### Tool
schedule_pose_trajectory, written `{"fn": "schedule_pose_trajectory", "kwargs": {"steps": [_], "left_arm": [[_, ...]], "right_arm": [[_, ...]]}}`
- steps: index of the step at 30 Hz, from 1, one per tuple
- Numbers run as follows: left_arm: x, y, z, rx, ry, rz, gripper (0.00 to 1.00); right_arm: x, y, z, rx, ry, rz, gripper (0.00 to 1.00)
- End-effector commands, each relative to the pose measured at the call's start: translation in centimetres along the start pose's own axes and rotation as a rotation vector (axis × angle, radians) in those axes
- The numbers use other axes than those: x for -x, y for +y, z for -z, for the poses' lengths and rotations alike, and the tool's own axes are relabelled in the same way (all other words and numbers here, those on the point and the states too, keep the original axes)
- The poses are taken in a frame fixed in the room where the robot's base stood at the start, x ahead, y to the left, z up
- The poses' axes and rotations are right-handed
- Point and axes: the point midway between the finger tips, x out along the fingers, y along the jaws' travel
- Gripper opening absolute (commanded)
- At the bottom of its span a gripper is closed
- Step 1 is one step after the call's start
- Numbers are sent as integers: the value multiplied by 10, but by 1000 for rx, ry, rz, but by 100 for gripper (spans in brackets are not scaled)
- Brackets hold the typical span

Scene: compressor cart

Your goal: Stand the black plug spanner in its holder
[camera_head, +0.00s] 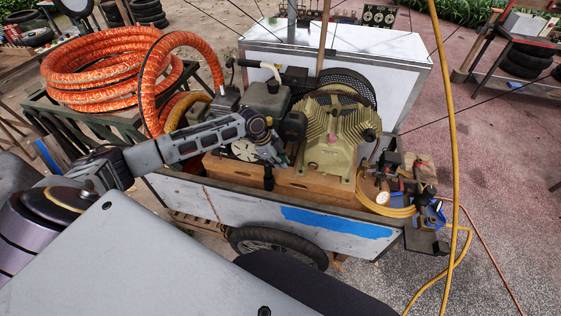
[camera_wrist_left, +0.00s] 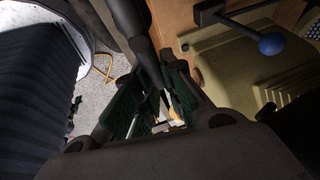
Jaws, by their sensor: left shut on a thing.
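My left gripper (camera_head: 276,156) reaches in from the left, over the front of the compressor cart beside the olive-green compressor (camera_head: 333,135). In the left wrist view, its green-padded fingers (camera_wrist_left: 157,88) are closed on a dark bar, which appears to be the black plug spanner (camera_wrist_left: 133,28). The bar runs from the top of that view down between the pads. In the head view I cannot pick the spanner out clearly from the dark gripper and engine parts. I cannot make out its holder in either view. My right gripper is not in view.
An orange hose coil (camera_head: 100,75) lies at the left, with one loop rising near my arm. A blue-knobbed lever (camera_wrist_left: 272,44) juts out near the fingers. A coiled yellow hose (camera_head: 388,209) and fittings fill the cart's right end. A white box (camera_head: 402,85) stands behind.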

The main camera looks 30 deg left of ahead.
Motion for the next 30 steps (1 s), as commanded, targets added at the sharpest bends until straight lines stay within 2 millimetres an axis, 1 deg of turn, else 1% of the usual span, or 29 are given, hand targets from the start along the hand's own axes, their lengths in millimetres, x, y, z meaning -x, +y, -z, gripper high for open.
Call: {"fn": "schedule_pose_trajectory", "kwargs": {"steps": [11,24,30], "left_arm": [[0,0,0,0,0,0,0],[1,0,0,0,1,1,0],[0,0,0,0,0,1,0]], "right_arm": [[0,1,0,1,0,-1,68],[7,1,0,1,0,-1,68],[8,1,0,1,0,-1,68]]}}
